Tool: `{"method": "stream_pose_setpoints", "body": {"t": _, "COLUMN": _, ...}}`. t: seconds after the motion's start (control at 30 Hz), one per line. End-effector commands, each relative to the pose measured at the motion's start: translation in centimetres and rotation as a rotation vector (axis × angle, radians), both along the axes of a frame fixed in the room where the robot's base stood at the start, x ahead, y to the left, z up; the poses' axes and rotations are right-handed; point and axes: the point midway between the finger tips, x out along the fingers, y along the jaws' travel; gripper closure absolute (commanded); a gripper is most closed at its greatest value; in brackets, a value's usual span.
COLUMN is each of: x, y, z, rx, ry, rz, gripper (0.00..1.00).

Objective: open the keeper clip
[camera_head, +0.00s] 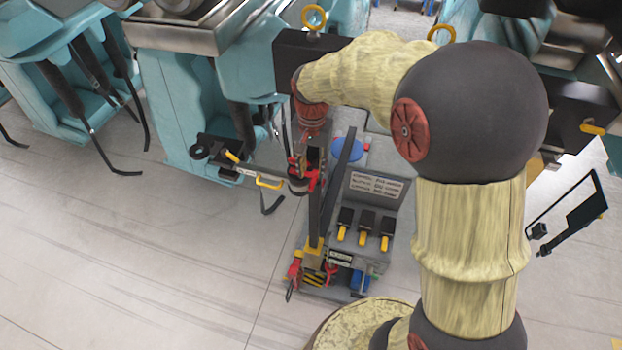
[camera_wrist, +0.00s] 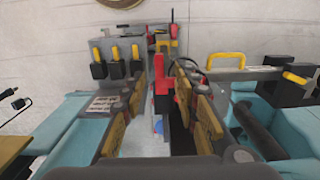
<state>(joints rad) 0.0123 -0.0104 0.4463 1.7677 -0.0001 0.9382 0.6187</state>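A red upright piece (camera_wrist: 161,78), possibly the keeper clip, stands between my gripper's fingers in the wrist view. I cannot tell whether it is touched, or whether it is open or shut. My gripper (camera_wrist: 160,90) has its two fingers spread, one on each side of the red piece. In the head view my gripper (camera_head: 305,182) points down beside a dark upright bar, with red parts around it. Its fingertips are small and partly hidden there. Another small red clip-like part (camera_head: 331,273) sits at the front of the grey station.
The grey station (camera_head: 350,215) carries a label plate (camera_head: 376,186) and several black levers with yellow tips (camera_head: 364,235). A bar with a yellow handle (camera_head: 268,183) reaches in from the left. Teal ride seats (camera_head: 180,110) stand behind.

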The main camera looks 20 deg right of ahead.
Motion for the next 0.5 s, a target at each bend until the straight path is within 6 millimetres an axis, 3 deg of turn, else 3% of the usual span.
{"method": "stream_pose_setpoints", "body": {"t": 0.3, "x": -0.1, "y": 0.0, "z": -4.8, "rx": 0.0, "ry": 0.001, "rz": 0.002, "gripper": 0.7}}
{"method": "stream_pose_setpoints", "body": {"t": 0.5, "x": -0.1, "y": 0.0, "z": -6.0, "rx": 0.0, "ry": 0.0, "rz": 0.002, "gripper": 0.7}}
